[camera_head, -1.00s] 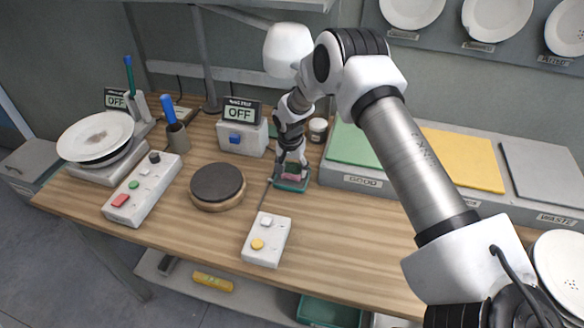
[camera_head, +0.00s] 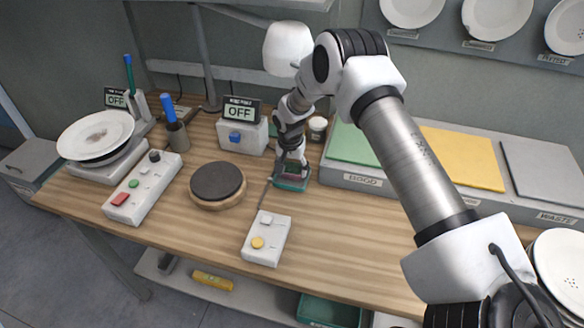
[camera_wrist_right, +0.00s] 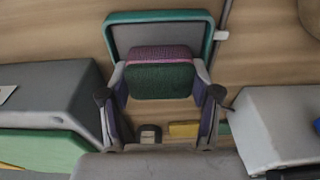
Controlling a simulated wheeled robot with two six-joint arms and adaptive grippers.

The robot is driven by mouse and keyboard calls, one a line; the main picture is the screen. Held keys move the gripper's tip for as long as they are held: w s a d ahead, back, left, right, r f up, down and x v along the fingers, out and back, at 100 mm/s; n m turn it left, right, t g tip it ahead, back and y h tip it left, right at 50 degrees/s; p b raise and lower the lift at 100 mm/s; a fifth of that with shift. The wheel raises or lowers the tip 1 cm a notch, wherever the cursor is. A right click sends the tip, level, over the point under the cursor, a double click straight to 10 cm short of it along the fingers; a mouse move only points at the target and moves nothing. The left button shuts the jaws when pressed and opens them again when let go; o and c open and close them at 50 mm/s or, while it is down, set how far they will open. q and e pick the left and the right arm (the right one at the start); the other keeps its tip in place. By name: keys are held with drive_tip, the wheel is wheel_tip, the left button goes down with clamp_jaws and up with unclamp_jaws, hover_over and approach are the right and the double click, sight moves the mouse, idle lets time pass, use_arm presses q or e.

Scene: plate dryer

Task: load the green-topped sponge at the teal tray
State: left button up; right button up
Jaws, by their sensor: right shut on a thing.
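The green-topped sponge (camera_wrist_right: 160,82), with a pink body, sits between the fingers of my right gripper (camera_wrist_right: 161,72) in the right wrist view. The gripper is shut on it from both sides. The teal tray (camera_wrist_right: 160,16) lies just beyond the sponge there, with a grey inside. In the head view my right gripper (camera_head: 291,168) points down at the tray (camera_head: 288,187), with the sponge partly hidden by its fingers. I cannot tell whether the sponge touches the tray. My left gripper is not in view.
A grey box with the OFF display (camera_head: 243,137) stands left of the gripper. The grey GOOD bin (camera_head: 345,178) is close on its right. A round dark pad (camera_head: 217,182) and a button box (camera_head: 267,239) are nearby.

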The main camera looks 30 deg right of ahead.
sight(292, 167)
idle(0.3)
wheel_tip(292, 167, up, 2)
drive_tip(key=shift+r+p, duration=0.2)
drive_tip(key=shift+p, duration=0.85)
drive_tip(key=shift+r+p, duration=1.55)
drive_tip(key=shift+r, duration=0.75)
